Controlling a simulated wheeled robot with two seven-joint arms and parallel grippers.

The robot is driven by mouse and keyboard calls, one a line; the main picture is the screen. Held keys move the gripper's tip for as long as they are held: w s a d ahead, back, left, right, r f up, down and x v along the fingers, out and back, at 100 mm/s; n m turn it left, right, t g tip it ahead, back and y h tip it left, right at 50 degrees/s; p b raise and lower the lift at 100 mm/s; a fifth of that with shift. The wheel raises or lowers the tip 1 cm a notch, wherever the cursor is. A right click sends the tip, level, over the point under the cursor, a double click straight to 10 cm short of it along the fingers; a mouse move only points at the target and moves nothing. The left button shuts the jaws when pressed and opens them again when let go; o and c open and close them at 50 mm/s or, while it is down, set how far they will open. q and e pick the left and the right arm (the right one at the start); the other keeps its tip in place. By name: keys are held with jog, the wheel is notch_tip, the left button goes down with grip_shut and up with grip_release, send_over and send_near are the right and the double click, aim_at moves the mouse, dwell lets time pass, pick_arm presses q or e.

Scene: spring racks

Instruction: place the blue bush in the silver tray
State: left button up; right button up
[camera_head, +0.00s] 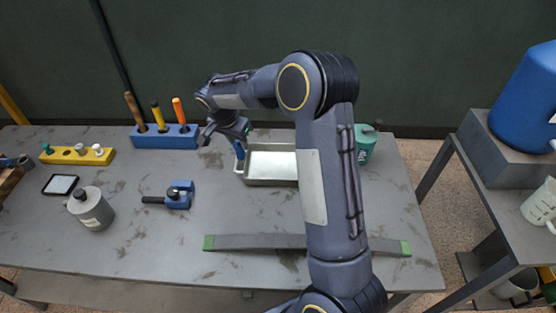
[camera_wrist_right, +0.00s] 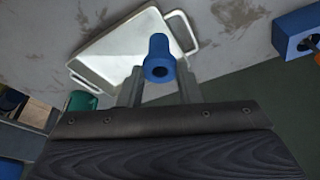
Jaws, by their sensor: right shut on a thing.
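The blue bush (camera_head: 240,150) is a small flanged cylinder with a hole. It also shows in the wrist view (camera_wrist_right: 158,58) between the two fingers. My right gripper (camera_head: 237,138) is shut on it; it shows in the wrist view too (camera_wrist_right: 159,82). The silver tray (camera_head: 270,180) is a shallow rectangular pan with handles, and its rim shows in the wrist view (camera_wrist_right: 88,50). The bush appears at the tray's left back corner in the head view; its height above the tray is hard to tell. My right arm hides the tray's right end. My left gripper is out of view.
A blue rack (camera_head: 165,141) with several upright handled tools stands left of the tray. A green container (camera_head: 365,143) stands right. A green-ended bar (camera_head: 258,241) lies in front.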

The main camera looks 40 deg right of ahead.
jog(key=d+f, duration=0.8)
jog(key=d, duration=0.3)
jog(key=shift+s+d+f, duration=0.3)
jog(key=shift+s+f, duration=0.05)
jog(key=shift+s, duration=0.1)
jog(key=b+x, duration=0.1)
jog(key=x, duration=0.2)
jog(key=shift+s+a+f+b, duration=0.15)
jog(key=shift+s+f+b, duration=0.05)
jog(key=shift+f+b, duration=0.15)
jog(key=shift+f, duration=0.15)
jog(key=o, duration=1)
